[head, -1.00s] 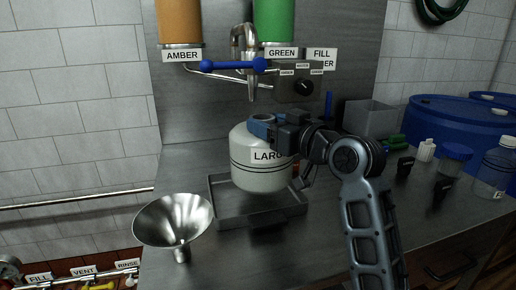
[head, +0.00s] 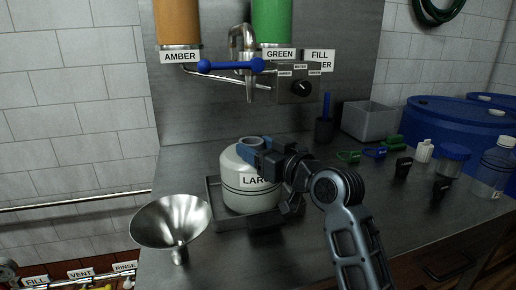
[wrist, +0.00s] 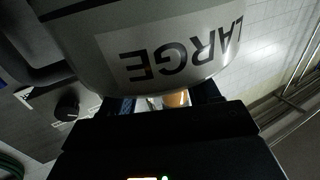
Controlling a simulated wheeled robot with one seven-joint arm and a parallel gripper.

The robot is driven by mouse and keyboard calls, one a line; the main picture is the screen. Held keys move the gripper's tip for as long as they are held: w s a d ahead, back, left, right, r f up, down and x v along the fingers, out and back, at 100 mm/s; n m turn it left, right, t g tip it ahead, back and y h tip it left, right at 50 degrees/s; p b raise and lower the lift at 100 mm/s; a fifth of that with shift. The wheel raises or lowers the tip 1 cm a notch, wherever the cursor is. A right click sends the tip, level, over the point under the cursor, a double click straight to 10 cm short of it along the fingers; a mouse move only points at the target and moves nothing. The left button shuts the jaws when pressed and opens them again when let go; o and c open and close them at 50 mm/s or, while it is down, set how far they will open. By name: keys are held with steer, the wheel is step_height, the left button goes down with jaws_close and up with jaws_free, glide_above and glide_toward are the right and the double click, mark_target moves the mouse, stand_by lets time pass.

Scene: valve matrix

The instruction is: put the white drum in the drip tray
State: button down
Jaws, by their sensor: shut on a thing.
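The white drum (head: 247,192), with a "LARGE" label and dark bands, is upright in the drip tray (head: 213,196), below the spout (head: 250,92). It appears low in the tray, but I cannot tell whether its base touches the tray floor. My gripper (head: 262,154) is shut on the drum's top, near its neck, from the right. In the wrist view the drum (wrist: 155,50) fills the upper part, with its label upside down. The gripper's fingertips are mostly hidden there.
A metal funnel (head: 171,224) stands left of the tray. A blue lever (head: 231,65) and a selector box (head: 296,89) are above. A grey bin (head: 369,121), clips, bottles and blue barrels (head: 455,124) are at the right. The counter's front middle is clear.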

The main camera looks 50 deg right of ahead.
steer(key=shift+c, duration=1.2)
jaws_free()
steer(key=shift+r, duration=0.2)
steer(key=shift+s+f, duration=0.15)
steer(key=shift+s, duration=0.2)
steer(key=p+v, duration=0.1)
steer(key=v, duration=1)
steer(key=shift+s, duration=0.15)
